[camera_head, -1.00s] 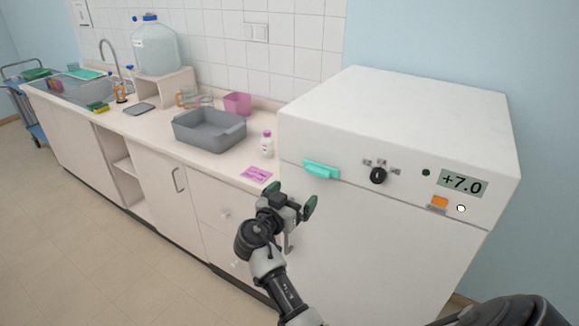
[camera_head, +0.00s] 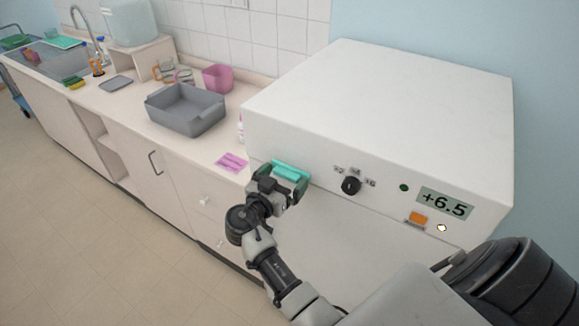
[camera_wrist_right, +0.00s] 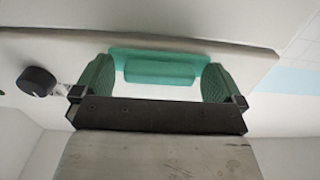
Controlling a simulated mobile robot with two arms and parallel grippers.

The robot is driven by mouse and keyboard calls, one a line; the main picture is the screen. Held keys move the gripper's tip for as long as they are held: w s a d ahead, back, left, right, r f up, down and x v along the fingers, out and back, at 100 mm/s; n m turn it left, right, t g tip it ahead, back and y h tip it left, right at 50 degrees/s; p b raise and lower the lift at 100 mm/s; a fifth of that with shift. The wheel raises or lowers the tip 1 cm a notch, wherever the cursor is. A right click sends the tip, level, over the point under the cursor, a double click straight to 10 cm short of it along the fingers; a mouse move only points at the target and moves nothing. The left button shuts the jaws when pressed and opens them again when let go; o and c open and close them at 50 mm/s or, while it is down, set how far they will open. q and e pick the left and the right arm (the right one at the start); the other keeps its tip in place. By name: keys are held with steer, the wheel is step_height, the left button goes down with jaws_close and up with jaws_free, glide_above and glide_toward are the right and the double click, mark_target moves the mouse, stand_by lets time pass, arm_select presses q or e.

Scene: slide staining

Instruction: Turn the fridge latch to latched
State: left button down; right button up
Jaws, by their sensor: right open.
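The white fridge (camera_head: 380,110) stands at the right. A teal handle (camera_head: 291,170) sits on its front near the upper left corner; it also shows in the right wrist view (camera_wrist_right: 160,72). A black knob (camera_head: 351,186) with small marks around it is on the front to the right of the handle; the right wrist view shows it (camera_wrist_right: 37,81) at the left. My right gripper (camera_head: 279,186) is open at the teal handle, with one green-padded finger at each end of it; I cannot tell whether they touch. My left gripper is not in view.
A display (camera_head: 445,203) reads +6.5, with an orange button (camera_head: 417,218) below. The counter to the left holds a grey basin (camera_head: 185,108), a pink container (camera_head: 218,78) and a pink card (camera_head: 231,162). Open floor lies at the lower left.

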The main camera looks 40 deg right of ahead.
steer(key=shift+s+a+r, duration=0.1)
steer(key=shift+a, duration=0.15)
steer(key=shift+c, duration=0.5)
steer(key=c, duration=0.8)
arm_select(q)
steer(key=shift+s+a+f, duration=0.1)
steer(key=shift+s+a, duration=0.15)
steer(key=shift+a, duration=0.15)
